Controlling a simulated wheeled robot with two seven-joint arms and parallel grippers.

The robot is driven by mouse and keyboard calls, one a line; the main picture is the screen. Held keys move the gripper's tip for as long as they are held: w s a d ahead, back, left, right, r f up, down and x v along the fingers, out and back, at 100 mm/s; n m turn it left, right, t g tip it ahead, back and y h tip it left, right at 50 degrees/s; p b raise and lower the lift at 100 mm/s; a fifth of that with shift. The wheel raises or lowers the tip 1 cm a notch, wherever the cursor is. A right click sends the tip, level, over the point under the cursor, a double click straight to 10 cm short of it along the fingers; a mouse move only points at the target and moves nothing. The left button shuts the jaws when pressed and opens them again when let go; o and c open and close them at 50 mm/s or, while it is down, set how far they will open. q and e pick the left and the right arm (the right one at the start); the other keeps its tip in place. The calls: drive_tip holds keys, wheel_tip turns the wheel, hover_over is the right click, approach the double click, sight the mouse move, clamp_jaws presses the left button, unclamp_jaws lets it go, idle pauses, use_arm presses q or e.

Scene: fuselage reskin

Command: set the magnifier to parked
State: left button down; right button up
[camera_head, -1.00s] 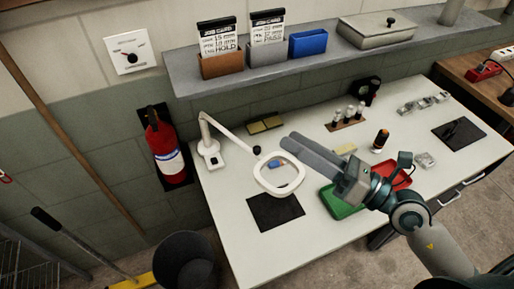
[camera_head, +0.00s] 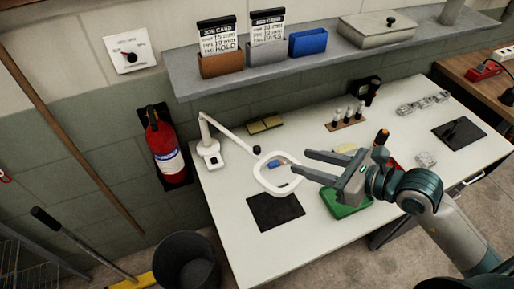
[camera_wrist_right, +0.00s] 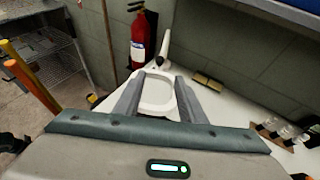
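The magnifier (camera_head: 265,184) is a white ring-shaped head on a jointed arm, rising from a white base (camera_head: 209,152) at the table's left back corner. Its ring hangs over the table near a dark mat. My right gripper (camera_head: 306,165) is open, its two grey fingers pointing left at the right side of the ring. In the right wrist view the ring (camera_wrist_right: 143,104) shows between and beyond the fingers (camera_wrist_right: 155,85). I cannot tell whether the fingers touch it. My left gripper is not in view.
A black mat (camera_head: 275,212) lies below the ring. A green tray (camera_head: 345,207) lies under my right gripper, with a red tray partly hidden behind my arm. A fire extinguisher (camera_head: 166,150) hangs on the wall at the left. A shelf (camera_head: 195,84) runs above the table.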

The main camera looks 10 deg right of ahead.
sight(259, 149)
drive_tip(key=shift+b+x, duration=1.45)
drive_tip(key=shift+x, duration=0.05)
drive_tip(key=p+x, duration=0.5)
drive_tip(key=x, duration=0.8)
drive_tip(key=shift+w+a, duration=0.2)
drive_tip(key=shift+w, duration=0.05)
drive_tip(key=shift+w+a+f, duration=0.15)
drive_tip(key=shift+w+a, duration=0.05)
drive_tip(key=shift+w, duration=0.05)
clamp_jaws()
